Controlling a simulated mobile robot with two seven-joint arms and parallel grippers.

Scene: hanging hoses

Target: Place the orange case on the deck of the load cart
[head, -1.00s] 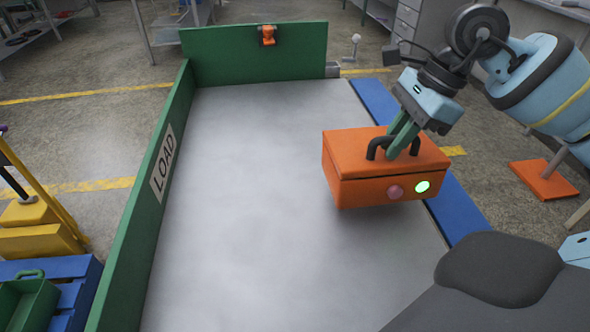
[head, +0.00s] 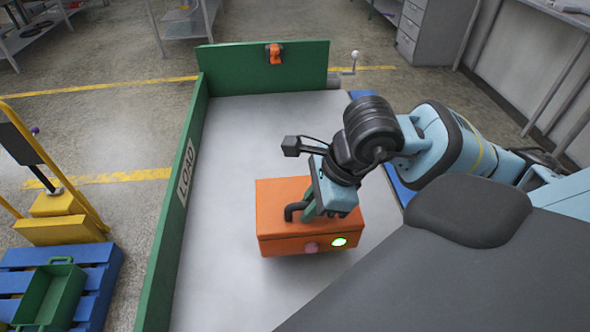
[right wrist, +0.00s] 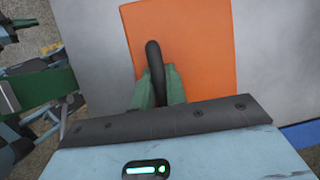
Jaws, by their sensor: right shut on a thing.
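The orange case (head: 280,195) has a dark handle on top and a lit green light and a pinkish button on its near face. My right gripper (head: 308,212) is shut on the case's handle from above. In the right wrist view the green fingers (right wrist: 157,90) close on the handle over the orange case (right wrist: 205,45). The case is over the grey deck of the load cart (head: 225,145), right of the middle. I cannot tell for sure whether its underside touches the deck.
The cart has a green side wall (head: 170,230) marked LOAD and a green end wall (head: 230,68) with an orange latch. The deck left of the case is clear. A blue pallet (head: 100,285) with a green tray (head: 50,295) stands at the left, near a yellow frame.

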